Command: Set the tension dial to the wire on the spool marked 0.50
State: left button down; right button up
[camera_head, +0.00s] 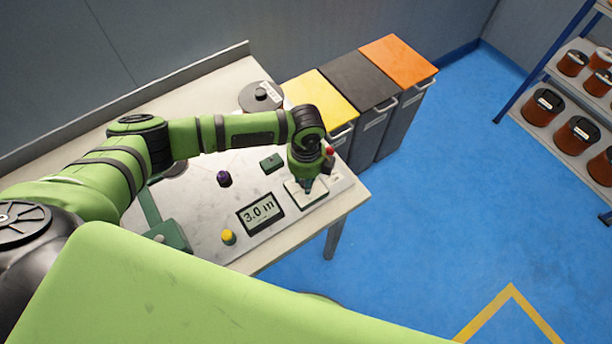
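My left gripper (308,186) points down over a pale square plate (295,195) at the right end of the bench panel. Its fingers cover whatever is at the middle of the plate, so I cannot see the tension dial clearly or tell whether the fingers are shut on it. A display (260,213) left of the plate reads 3.0 with a unit I cannot read surely. A dark spool (262,96) with a white label stands at the back of the bench; its marking is too small to read. My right gripper is not in view.
A purple knob (224,179), a yellow button (228,237), a small green block (272,163) and a red button (330,151) sit around the panel. Yellow, black and orange bins (397,58) stand behind the bench. A shelf (553,133) of copper spools is at right. Blue floor between is clear.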

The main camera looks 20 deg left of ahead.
pick_arm(q)
jog(key=shift+m, duration=1.7)
jog(key=c, duration=0.9)
grip_release()
notch_tip(320, 180, up, 12)
